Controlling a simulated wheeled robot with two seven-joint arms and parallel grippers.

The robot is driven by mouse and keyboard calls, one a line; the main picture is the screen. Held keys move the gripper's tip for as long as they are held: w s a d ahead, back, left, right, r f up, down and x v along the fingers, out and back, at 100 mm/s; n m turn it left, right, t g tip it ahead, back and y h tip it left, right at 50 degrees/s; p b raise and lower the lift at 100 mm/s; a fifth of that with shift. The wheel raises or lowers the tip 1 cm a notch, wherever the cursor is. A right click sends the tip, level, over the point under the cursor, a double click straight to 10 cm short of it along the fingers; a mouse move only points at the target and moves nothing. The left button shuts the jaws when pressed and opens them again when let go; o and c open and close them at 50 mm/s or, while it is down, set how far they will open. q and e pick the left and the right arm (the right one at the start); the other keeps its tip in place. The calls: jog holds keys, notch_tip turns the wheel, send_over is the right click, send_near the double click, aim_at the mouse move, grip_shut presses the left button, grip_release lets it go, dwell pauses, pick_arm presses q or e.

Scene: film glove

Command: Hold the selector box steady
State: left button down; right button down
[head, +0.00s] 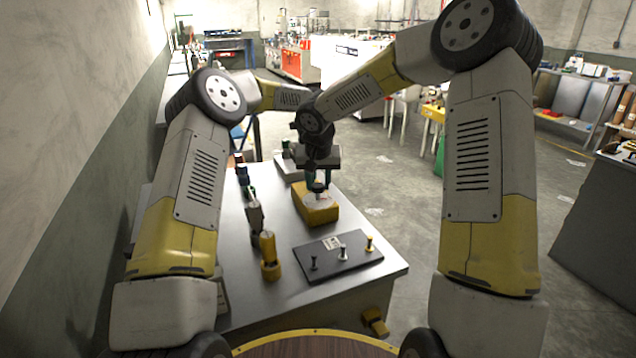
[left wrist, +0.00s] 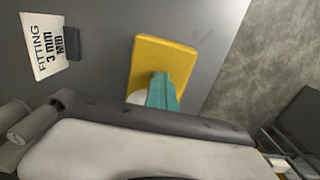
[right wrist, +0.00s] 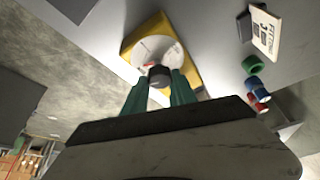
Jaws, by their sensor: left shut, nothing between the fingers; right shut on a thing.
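The yellow selector box (head: 320,214), with a white dial on its top, sits on the grey bench top. My right gripper (head: 318,186) points down at it. In the right wrist view its teal fingers (right wrist: 158,88) are shut on a dark knob (right wrist: 159,75) at the middle of the white dial (right wrist: 160,50). My left gripper's teal fingers (left wrist: 163,92) are shut and empty in front of the yellow box (left wrist: 160,52). Whether they touch the box, I cannot tell. The left gripper is not clearly visible in the head view.
A dark panel (head: 330,262) with upright pegs lies near the bench's front right. Yellow (head: 268,255) and grey (head: 254,216) fittings stand along the left side. A printed "FITTING 3 mm" card (left wrist: 43,45) stands near the box. Bare bench lies between the fittings and the box.

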jog(key=n+y, duration=0.1)
jog(key=n, duration=0.2)
jog(key=shift+d+n, duration=0.1)
jog(key=shift+n, duration=0.2)
jog(key=n+y, duration=0.1)
jog(key=n, duration=0.2)
jog(key=shift+w+n+g+y, duration=0.1)
jog(key=shift+n+g+y, duration=0.3)
jog(key=n+g+y, duration=0.1)
jog(key=n, duration=0.3)
jog(key=shift+d, duration=0.1)
jog(key=shift+w+n+g+y, duration=0.1)
jog(key=shift+n+g+y, duration=0.4)
jog(key=shift+n, duration=1.3)
jog(key=c, duration=1)
grip_release()
